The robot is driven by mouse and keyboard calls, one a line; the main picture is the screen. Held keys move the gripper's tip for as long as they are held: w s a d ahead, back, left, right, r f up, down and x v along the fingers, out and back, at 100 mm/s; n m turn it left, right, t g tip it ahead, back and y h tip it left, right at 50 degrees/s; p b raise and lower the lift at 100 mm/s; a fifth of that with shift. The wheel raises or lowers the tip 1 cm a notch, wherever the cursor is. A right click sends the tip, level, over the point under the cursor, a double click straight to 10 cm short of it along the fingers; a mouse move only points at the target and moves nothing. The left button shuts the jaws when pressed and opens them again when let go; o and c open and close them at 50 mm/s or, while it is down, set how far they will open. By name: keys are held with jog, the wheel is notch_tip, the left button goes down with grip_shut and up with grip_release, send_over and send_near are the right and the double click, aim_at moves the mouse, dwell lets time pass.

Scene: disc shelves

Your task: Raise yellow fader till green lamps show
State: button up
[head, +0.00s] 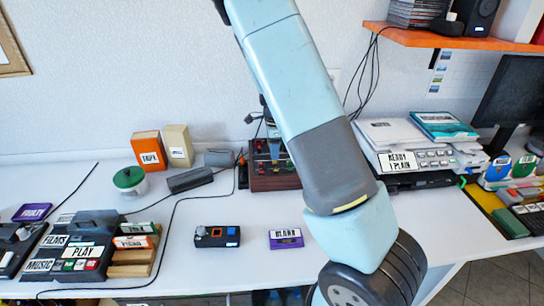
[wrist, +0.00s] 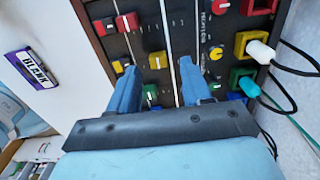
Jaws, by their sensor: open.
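The mixer panel (wrist: 183,18), dark with a wooden edge, fills the upper middle of the wrist view. It also shows in the head view (head: 262,182), partly behind my arm. My gripper (wrist: 158,68) is open over the panel, its two blue fingers apart. A yellow cap (wrist: 157,60) shows between the fingertips, with a green cap (wrist: 149,91) nearer the palm. Another yellow cap (wrist: 121,65) is just left of the left finger. I cannot tell whether the fingers touch any cap. I cannot make out lit green lamps.
Red caps (wrist: 126,22) and a yellow knob (wrist: 214,53) sit close by on the panel. White and teal plugs with cables (wrist: 259,52) stick out at its right side. In the head view, a purple cassette (head: 286,239) and a small recorder (head: 217,237) lie in front.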

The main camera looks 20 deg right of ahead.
jog(key=shift+f, duration=1.5)
jog(key=shift+c, duration=0.4)
grip_shut()
